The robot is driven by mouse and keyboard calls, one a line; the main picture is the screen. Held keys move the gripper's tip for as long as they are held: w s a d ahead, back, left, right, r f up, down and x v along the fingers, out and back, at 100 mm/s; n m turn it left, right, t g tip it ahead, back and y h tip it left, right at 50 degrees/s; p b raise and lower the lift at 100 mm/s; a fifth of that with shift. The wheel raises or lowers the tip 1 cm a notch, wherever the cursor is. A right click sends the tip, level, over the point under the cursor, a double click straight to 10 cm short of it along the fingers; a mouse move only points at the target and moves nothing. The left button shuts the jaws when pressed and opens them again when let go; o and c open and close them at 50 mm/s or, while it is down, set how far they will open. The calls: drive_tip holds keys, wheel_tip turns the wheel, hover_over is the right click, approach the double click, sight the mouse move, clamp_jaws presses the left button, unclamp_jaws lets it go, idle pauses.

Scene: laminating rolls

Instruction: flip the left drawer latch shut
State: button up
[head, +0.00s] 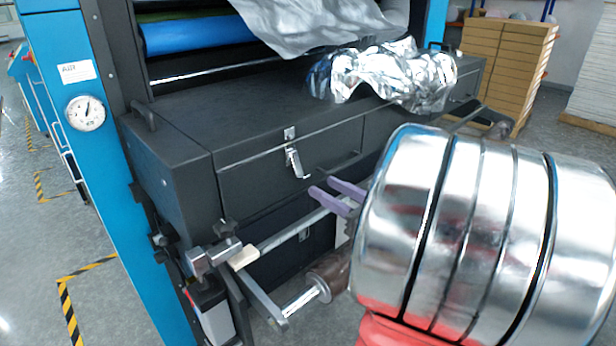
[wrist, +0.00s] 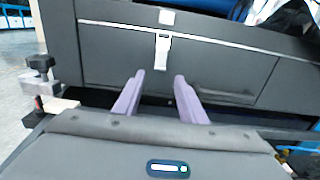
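The left drawer (head: 250,178) is a dark grey front under the machine's bed, and it looks closed. Its silver latch (head: 296,162) hangs on the upper part of the front, its lever tilted down and outward. A small catch plate (head: 290,133) sits above it, with a gap between them. The latch also shows in the wrist view (wrist: 162,52), above and between my fingertips. My gripper (head: 331,187) has two purple fingers, apart and empty, in front of the drawer, below and right of the latch. It also shows in the wrist view (wrist: 157,76).
A drawer handle (head: 340,166) runs right of the latch. A metal bar (head: 290,237) with a clamp (head: 212,257) crosses low in front of the drawer. Crumpled silver film (head: 395,75) lies on the bed above. My shiny arm fills the right of the head view.

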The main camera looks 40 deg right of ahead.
sight(306, 176)
drive_tip(key=shift+w+a, duration=0.1)
drive_tip(key=shift+w, duration=3.85)
drive_tip(key=shift+c, duration=0.4)
clamp_jaws()
